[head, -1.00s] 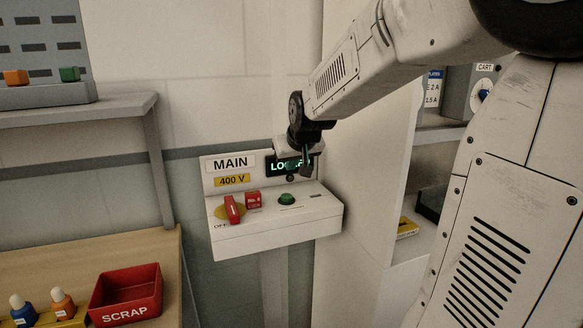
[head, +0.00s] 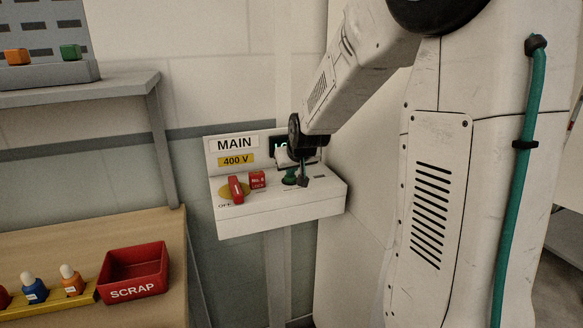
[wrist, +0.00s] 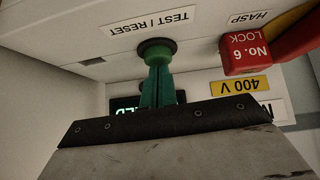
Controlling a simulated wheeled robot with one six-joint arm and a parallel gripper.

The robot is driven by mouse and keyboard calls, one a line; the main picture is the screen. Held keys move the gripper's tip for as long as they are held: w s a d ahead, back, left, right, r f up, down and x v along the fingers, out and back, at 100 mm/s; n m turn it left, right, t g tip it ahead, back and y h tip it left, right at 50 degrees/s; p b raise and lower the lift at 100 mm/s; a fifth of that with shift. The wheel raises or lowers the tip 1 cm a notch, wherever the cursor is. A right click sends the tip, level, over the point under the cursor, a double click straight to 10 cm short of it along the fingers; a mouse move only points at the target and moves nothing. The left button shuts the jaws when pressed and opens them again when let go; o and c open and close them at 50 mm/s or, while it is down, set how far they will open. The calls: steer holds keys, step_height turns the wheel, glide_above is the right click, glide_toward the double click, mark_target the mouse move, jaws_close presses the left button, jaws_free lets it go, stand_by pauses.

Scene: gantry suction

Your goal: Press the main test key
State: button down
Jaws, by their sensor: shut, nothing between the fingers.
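The green round test key (wrist: 156,48) sits on the sloping white MAIN panel (head: 280,207), beside the label TEST / RESET (wrist: 151,20) in the wrist view. My gripper (wrist: 157,70) is shut and empty, its green fingers pointing at the key. The fingertips are at the key's top and seem to touch it; I cannot tell how far it is pushed in. In the head view my gripper (head: 290,174) is over the key and mostly hides it. The lit display (head: 281,146) is mostly hidden behind my wrist.
A red rotary handle (head: 236,189) and a red lock tag (head: 258,180), marked No. 6, are left of the key. A red SCRAP bin (head: 134,271) stands on the wooden bench at lower left. A grey shelf (head: 75,98) is above the bench. A white wall is close on the panel's right.

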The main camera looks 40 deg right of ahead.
steer(key=shift+f, duration=0.1)
steer(key=shift+s+f, duration=0.25)
steer(key=shift+f, duration=0.95)
steer(key=r, duration=0.4)
steer(key=shift+w+r, duration=0.35)
steer(key=shift+w, duration=0.05)
steer(key=v, duration=1)
steer(key=shift+r, duration=0.15)
steer(key=s+a+f+n+g+y, duration=0.1)
steer(key=s+a+g, duration=0.1)
steer(key=s+a, duration=0.3)
steer(key=s+a+f+n+g, duration=0.1)
steer(key=s+a, duration=0.5)
steer(key=s, duration=0.7)
steer(key=s+a+f+n+g+y, duration=0.1)
steer(key=s+a+f+g, duration=0.2)
steer(key=s+a, duration=0.3)
steer(key=s, duration=0.4)
steer(key=shift+g+y, duration=0.3)
